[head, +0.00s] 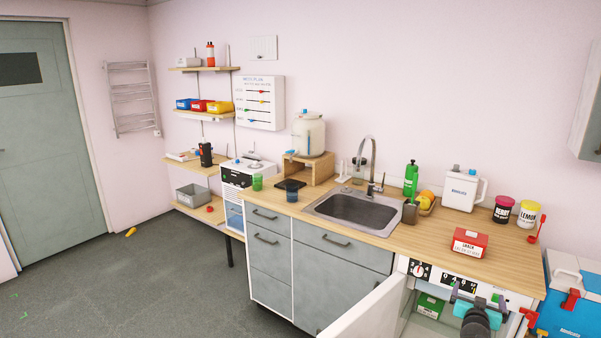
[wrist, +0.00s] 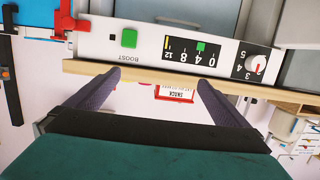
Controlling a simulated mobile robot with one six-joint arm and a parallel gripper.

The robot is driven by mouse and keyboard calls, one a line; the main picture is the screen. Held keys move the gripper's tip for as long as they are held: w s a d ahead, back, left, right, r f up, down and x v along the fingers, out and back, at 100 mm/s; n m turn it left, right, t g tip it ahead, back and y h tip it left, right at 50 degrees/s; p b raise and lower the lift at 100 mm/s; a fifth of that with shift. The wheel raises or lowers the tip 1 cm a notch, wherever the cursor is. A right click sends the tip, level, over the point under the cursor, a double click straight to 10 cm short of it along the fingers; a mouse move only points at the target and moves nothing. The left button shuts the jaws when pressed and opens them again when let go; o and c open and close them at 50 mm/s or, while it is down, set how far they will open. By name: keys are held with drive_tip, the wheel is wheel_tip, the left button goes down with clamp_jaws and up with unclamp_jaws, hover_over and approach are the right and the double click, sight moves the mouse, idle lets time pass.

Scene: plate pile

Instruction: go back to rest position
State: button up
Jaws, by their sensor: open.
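My gripper (head: 476,295) is at the lower right of the head view, in front of the white control panel (head: 448,278) of the appliance under the counter. In the wrist view my gripper (wrist: 158,80) shows two dark fingers spread apart, with nothing between their tips. The panel (wrist: 140,42) appears upside down there, beyond the fingertips, with a dial, a scale and a green button. I cannot tell whether the fingers touch it. The appliance door (head: 372,308) stands open to the left of my gripper, and a green box (head: 429,305) is inside.
A red box (head: 469,243) sits on the wooden counter (head: 430,240) above the panel. The sink (head: 357,208) is farther left. A blue cooler (head: 575,290) stands at the right. Open floor (head: 150,280) lies at the left.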

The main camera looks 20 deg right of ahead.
drive_tip(key=w+a+f+n+g+y, duration=0.1)
drive_tip(key=w+a+f+y, duration=0.15)
drive_tip(key=a+f, duration=0.55)
drive_tip(key=w+a+f+n+g+y, duration=0.1)
drive_tip(key=w+a+f+y, duration=0.15)
drive_tip(key=a+f, duration=0.45)
drive_tip(key=s+a+f+n+g+y, duration=0.1)
drive_tip(key=a+f+g+y, duration=0.1)
drive_tip(key=a+f, duration=0.65)
drive_tip(key=a+f+n+g+y, duration=0.15)
drive_tip(key=a+f, duration=0.45)
drive_tip(key=a, duration=0.6)
drive_tip(key=s+a+f+n+g+y, duration=0.1)
drive_tip(key=s+a+f+n+g, duration=0.1)
drive_tip(key=s+a, duration=0.6)
drive_tip(key=s+a+f+n+g+y, duration=0.1)
drive_tip(key=s+a+f+n+g, duration=0.1)
drive_tip(key=s+a, duration=0.7)
drive_tip(key=s+a+f+n+g+y, duration=0.2)
drive_tip(key=s+a+f+g, duration=0.2)
drive_tip(key=s+a, duration=0.5)
drive_tip(key=a+g, duration=0.2)
drive_tip(key=a, duration=0.2)
drive_tip(key=shift+s+f, duration=0.2)
drive_tip(key=shift+f, duration=0.15)
drive_tip(key=shift+d, duration=0.1)
